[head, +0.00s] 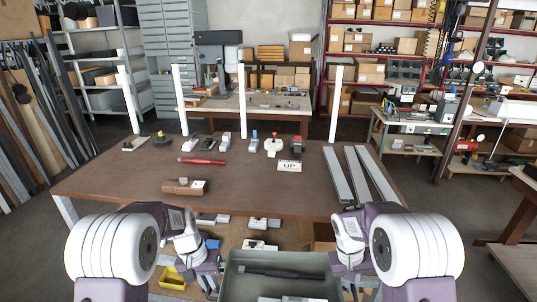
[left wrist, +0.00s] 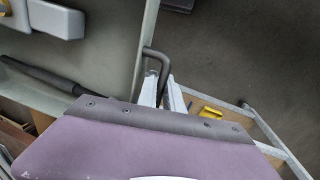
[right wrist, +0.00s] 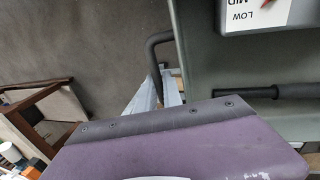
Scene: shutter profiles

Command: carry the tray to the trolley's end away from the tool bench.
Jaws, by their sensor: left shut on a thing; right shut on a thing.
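The grey-green tray (head: 285,257) is at the bottom of the head view, in front of the brown-topped table; its near part is cut off. My left gripper (left wrist: 160,85) is shut on the dark bent handle (left wrist: 150,54) at the tray's left side. My right gripper (right wrist: 158,88) is shut on the matching handle (right wrist: 151,48) at its right side. A black rod-like part (head: 281,272) lies in the tray. A pale box marked LOW and MID (right wrist: 255,14) also lies in it. I cannot tell for sure which furniture is the trolley or the tool bench.
The brown-topped table (head: 110,187) carries small parts, a red tool (head: 202,161), grey profiles (head: 337,175) and white uprights. A yellow bin (head: 172,278) sits low on the left. Another bench edge (head: 519,262) shows at right. Grey floor is open between that bench and the table.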

